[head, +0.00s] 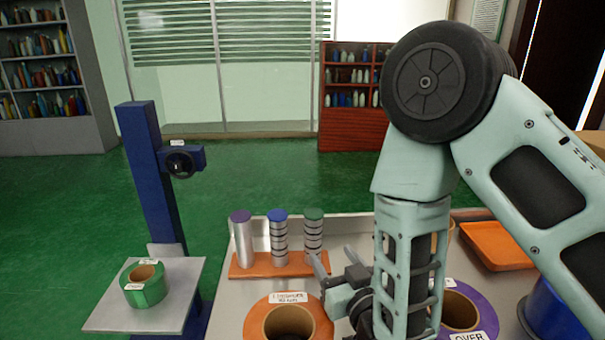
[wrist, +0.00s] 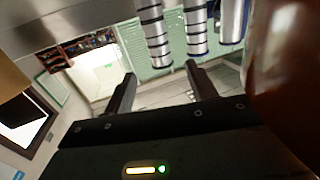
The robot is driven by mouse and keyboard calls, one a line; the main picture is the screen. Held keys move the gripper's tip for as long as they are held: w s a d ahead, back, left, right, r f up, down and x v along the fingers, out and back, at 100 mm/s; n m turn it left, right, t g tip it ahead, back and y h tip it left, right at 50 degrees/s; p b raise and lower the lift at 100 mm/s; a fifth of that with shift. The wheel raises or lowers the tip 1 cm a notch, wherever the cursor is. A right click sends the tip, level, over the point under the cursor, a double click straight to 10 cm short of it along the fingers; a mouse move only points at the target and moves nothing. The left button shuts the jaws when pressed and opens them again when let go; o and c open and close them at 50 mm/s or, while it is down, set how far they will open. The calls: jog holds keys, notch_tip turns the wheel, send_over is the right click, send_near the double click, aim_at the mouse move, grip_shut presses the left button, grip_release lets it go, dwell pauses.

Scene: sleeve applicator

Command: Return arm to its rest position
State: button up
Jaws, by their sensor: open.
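My gripper (head: 335,262) is low in the middle of the head view, with my arm coming down from the upper right. Its fingers are apart with nothing between them; the wrist view also shows the open gripper (wrist: 160,78). It is just right of an orange ring-shaped container (head: 258,317) with a white label, and in front of the orange rack (head: 272,265). The rack holds three silver cylinders with purple (head: 243,240), blue (head: 279,240) and green (head: 314,232) tops. Dark bands circle the blue-topped and green-topped ones. My forearm hides part of the table.
A blue post (head: 150,175) at left has a grey platform (head: 110,318) bearing a green roll (head: 146,290). A purple ring-shaped container (head: 472,308) stands close right of my forearm. An orange tray (head: 497,245) and a blue bin (head: 552,312) are farther right. Space above the cylinders is clear.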

jog(key=s+a+r+g+p, duration=0.1)
jog(key=s+g, duration=0.2)
jog(key=s+a+r+n+g+p, duration=0.1)
jog(key=s+r+g, duration=0.1)
jog(key=s+g, duration=0.1)
jog(key=s+a+r+n+g+p, duration=0.1)
jog(key=s+r+g, duration=0.1)
jog(key=g, duration=0.3)
jog(key=shift+s+a+r+p, duration=0.2)
jog(key=shift+s+r+p, duration=0.1)
jog(key=shift+s, duration=0.3)
jog(key=s+d+r+n+g+h+p, duration=0.1)
jog(key=s+d+r+g+h, duration=0.1)
jog(key=s, duration=0.5)
jog(key=s+d+r+n+g+h+p, duration=0.1)
jog(key=s+d+r+g+h, duration=0.1)
jog(key=s+d, duration=0.5)
notch_tip(320, 180, up, 3)
jog(key=shift+f+g+h, duration=0.1)
jog(key=shift+g+h, duration=0.2)
jog(key=shift+g, duration=0.6)
jog(key=shift+o, duration=0.4)
jog(key=shift+w, duration=0.1)
